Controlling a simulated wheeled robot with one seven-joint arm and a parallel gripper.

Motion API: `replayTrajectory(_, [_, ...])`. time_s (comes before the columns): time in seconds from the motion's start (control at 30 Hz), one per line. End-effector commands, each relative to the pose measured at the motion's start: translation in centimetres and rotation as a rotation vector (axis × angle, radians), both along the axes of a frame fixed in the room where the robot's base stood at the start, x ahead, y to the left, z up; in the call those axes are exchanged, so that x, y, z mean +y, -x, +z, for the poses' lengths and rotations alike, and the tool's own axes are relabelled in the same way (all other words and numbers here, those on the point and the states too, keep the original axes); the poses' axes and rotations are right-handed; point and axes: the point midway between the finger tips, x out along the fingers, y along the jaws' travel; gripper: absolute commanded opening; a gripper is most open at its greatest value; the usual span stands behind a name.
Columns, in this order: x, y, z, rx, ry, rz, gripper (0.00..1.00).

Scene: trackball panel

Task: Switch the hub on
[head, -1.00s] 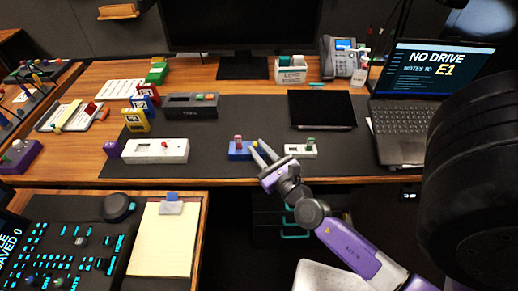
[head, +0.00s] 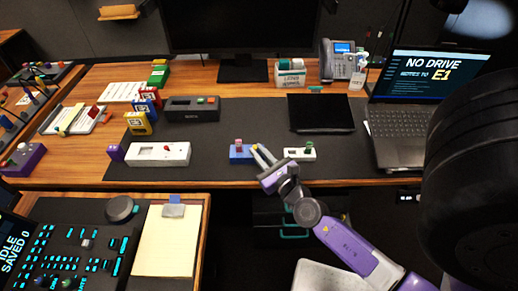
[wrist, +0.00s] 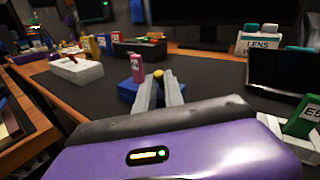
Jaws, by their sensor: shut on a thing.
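A small blue box (head: 240,153) stands near the front edge of the dark desk mat; it also shows in the wrist view (wrist: 127,93). It carries an upright pink knob (wrist: 137,68) on the left. My gripper (wrist: 160,80) reaches over the box's right side, its two grey fingers close together on a small yellow knob (wrist: 158,71). The fingers partly hide the yellow knob and the box's right end. No label naming the hub is readable, so I cannot tell which box it is.
A laptop (head: 400,130) stands right. The middle of the mat is clear.

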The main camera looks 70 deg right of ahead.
Motion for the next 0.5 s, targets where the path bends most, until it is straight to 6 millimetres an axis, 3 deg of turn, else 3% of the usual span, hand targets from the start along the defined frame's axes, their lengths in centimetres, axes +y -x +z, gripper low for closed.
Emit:
replayTrajectory(0.1, [-0.08,-0.02,1.06,0.016,-0.04,0.0,0.0])
replayTrajectory(0.5, [-0.48,-0.19,1.64,0.073,-0.209,0.0,0.0])
